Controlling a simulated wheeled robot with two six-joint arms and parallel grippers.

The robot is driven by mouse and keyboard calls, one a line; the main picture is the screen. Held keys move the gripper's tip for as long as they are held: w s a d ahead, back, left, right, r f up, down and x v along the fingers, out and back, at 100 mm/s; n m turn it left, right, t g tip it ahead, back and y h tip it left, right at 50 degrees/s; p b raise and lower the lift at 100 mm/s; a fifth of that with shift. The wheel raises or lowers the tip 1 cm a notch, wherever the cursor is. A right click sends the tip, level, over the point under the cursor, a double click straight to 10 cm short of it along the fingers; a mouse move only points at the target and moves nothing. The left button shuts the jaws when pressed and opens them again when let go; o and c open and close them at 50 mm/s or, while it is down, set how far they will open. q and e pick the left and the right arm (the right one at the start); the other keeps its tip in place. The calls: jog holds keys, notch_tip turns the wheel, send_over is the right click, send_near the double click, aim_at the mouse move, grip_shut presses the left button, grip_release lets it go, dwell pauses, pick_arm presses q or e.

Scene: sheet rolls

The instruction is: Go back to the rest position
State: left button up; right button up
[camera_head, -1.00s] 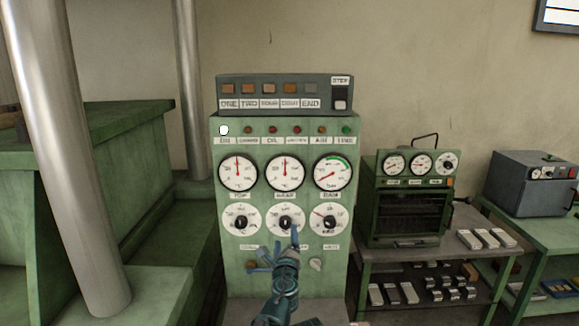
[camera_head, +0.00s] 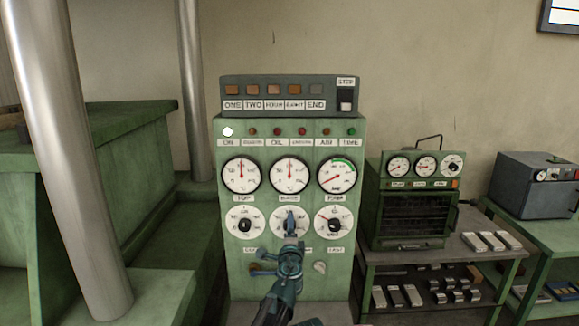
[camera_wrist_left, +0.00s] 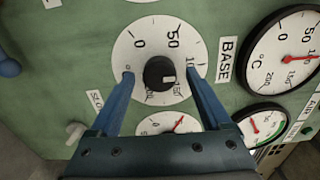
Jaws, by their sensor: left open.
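My left gripper (camera_head: 291,215) is in front of the middle lower dial on the green control panel (camera_head: 235,280). In the left wrist view its two blue fingers (camera_wrist_left: 160,73) are open, one on each side of the black knob (camera_wrist_left: 158,72) of a white dial (camera_wrist_left: 150,40). Gaps show between the knob and both fingers, and nothing is held. How far the fingertips are from the dial face is hard to tell. In the head view the gripper covers part of this dial. My right gripper is not in view.
A grey box (camera_head: 265,88) with buttons tops the panel. Metal columns (camera_head: 75,150) and a green machine (camera_head: 95,135) stand at left. At right, a green oven (camera_head: 412,215) stands on a table with metal blocks (camera_head: 485,241). A grey box (camera_head: 530,185) stands farther right.

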pick_arm(q)
jog(key=n, duration=0.9)
dwell(0.5)
